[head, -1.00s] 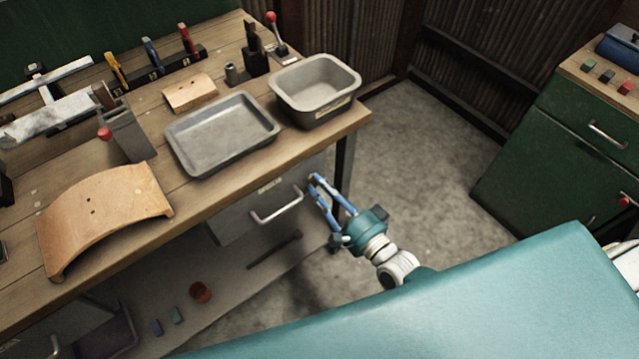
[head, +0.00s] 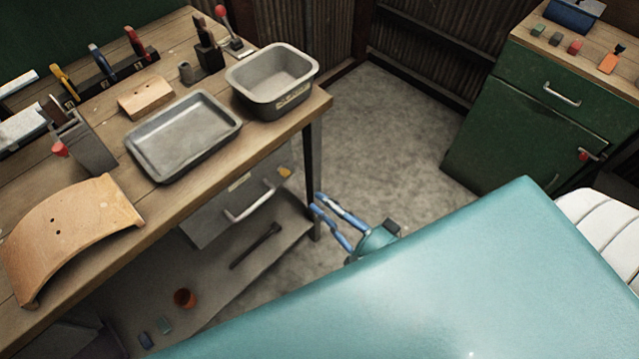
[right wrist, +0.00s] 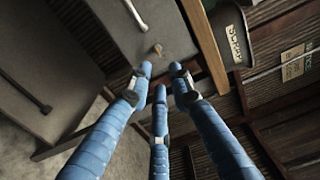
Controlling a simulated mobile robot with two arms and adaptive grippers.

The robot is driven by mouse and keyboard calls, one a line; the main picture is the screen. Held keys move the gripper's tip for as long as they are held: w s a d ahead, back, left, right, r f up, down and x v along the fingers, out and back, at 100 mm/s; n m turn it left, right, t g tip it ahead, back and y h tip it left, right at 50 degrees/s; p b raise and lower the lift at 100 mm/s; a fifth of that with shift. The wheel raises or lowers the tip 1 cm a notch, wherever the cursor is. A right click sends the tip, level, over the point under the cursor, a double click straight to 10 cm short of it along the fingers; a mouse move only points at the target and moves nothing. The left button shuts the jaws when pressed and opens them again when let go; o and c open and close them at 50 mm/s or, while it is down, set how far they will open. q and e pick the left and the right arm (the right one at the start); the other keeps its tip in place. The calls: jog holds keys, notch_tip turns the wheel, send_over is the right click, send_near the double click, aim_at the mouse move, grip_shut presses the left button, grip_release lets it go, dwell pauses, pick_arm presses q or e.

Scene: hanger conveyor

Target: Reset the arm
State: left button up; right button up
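My right gripper (head: 317,203) is in the head view, beside the front right corner of the workbench (head: 225,165) and below its top. It has blue fingers, and its teal wrist is partly hidden behind a large teal part of mine. In the right wrist view the three fingers (right wrist: 160,75) point forward with their tips a little apart. Nothing is between them, and they look open and empty. A grey drawer unit (head: 215,222) with a bar handle is under the bench, left of the fingers. My left gripper is not in view.
A grey tray (head: 150,172) and a deep grey bin (head: 237,98) stand on the bench. A curved wooden piece (head: 85,215) lies near its front edge. A green cabinet (head: 525,125) stands at the right. Bare floor (head: 385,130) lies between bench and cabinet.

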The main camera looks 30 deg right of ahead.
jog(key=shift+f, duration=0.1)
jog(key=s+d+f+n+g+h, duration=0.1)
jog(key=s+d+f+n+g, duration=0.15)
jog(key=f, duration=0.65)
jog(key=s+d+f+n+g+h, duration=0.1)
jog(key=s+f+n+g+h, duration=0.15)
jog(key=f, duration=0.65)
jog(key=s+d+f+n+g+h, duration=0.15)
jog(key=f+n, duration=0.25)
jog(key=f, duration=0.5)
jog(key=s+f+n+g, duration=0.2)
jog(key=s+f, duration=0.3)
jog(key=s, duration=0.3)
jog(key=s+f+n+g, duration=0.3)
jog(key=s+f, duration=0.3)
jog(key=s, duration=0.3)
jog(key=s+f+n+g+h, duration=0.1)
jog(key=s+f+g, duration=0.3)
jog(key=s, duration=0.4)
jog(key=shift+s+a+f+n, duration=0.25)
jog(key=shift+s+f+n, duration=0.15)
jog(key=shift+f+n, duration=0.5)
jog(key=shift+g, duration=0.25)
